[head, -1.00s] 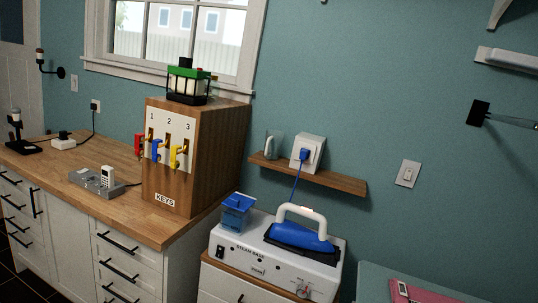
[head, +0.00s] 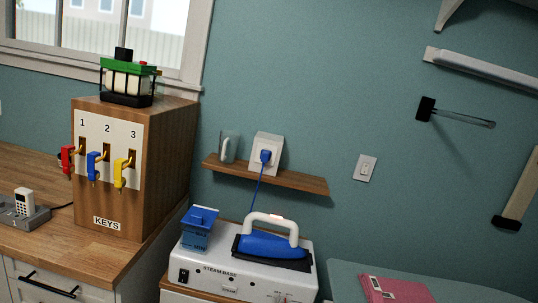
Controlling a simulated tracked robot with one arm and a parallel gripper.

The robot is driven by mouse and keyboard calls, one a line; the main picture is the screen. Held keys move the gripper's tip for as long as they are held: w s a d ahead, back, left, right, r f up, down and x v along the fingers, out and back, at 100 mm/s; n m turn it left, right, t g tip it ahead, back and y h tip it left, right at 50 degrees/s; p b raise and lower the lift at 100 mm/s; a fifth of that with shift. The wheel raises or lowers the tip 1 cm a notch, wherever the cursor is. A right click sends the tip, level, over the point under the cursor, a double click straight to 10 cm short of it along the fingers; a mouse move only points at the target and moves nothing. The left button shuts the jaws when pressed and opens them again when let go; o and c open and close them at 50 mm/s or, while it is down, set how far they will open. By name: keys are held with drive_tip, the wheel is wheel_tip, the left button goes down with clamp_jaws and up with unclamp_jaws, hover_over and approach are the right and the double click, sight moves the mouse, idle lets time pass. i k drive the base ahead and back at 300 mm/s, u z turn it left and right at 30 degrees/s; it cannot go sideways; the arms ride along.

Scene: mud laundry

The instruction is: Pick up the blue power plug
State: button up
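The blue power plug (head: 265,156) sits in the white wall socket (head: 257,149), above a small wooden shelf (head: 285,178). A blue cord (head: 257,187) hangs from the plug down toward the steam base (head: 222,270). The blue iron (head: 268,245) with its white handle rests on top of that base. My gripper is not in this view.
A wooden key box (head: 157,165) with red, blue and yellow keys stands on the counter at left. A glass mug (head: 229,147) stands on the shelf left of the socket. A light switch (head: 365,168) is to the right. An ironing board (head: 440,283) with a pink item is at lower right.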

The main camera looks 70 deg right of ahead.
sight(265, 156)
drive_tip(key=z, duration=0.4)
drive_tip(key=i, duration=1.2)
drive_tip(key=z, duration=1.25)
drive_tip(key=i, duration=0.85)
drive_tip(key=z, duration=0.6)
drive_tip(key=k, duration=0.85)
drive_tip(key=z, duration=0.25)
drive_tip(key=i, duration=0.85)
drive_tip(key=u, duration=0.1)
